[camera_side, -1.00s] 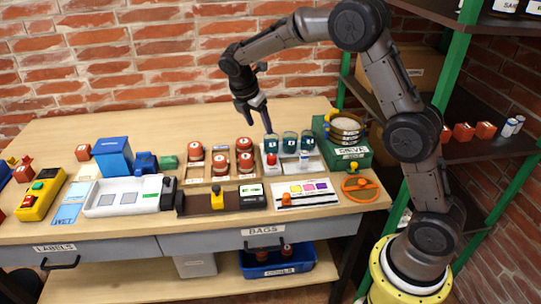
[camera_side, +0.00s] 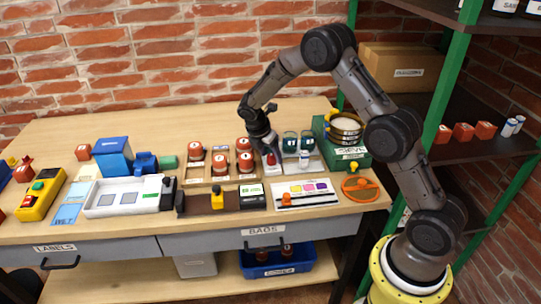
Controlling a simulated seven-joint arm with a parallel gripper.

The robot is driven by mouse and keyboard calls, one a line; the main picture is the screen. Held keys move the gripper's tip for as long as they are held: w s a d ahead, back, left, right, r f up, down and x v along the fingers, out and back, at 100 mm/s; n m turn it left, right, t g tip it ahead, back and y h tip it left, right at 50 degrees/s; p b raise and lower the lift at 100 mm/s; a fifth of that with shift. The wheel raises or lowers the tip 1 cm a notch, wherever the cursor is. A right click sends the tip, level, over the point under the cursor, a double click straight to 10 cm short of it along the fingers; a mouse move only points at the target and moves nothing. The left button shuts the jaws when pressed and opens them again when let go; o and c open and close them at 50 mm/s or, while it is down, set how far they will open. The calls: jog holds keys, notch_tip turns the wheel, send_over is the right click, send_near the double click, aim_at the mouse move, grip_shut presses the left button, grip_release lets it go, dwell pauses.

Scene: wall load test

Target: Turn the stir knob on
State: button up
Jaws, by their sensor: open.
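A white-grey stand (camera_side: 291,166) on the bench's right half holds teal jars (camera_side: 290,142). A small red knob-like part (camera_side: 271,160) is at its front left. I cannot read a stir label, so I cannot tell for certain whether this is the stir knob. My gripper (camera_side: 269,154) is open, pointing down at the stand's left end, close above or around the red part. Contact cannot be made out. The gripper hides the leftmost jar. A small white and blue part (camera_side: 304,158) is at the stand's right.
A wooden rack of red-brown jars (camera_side: 221,163) stands just left of the gripper. A green sieve machine (camera_side: 343,140) is close on the right. A white card with coloured patches (camera_side: 301,191) and an orange handwheel (camera_side: 360,187) lie in front. The back of the bench is clear.

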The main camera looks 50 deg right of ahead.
jog(key=shift+d+f, duration=0.15)
jog(key=shift+f, duration=0.2)
jog(key=shift+c, duration=0.2)
grip_shut()
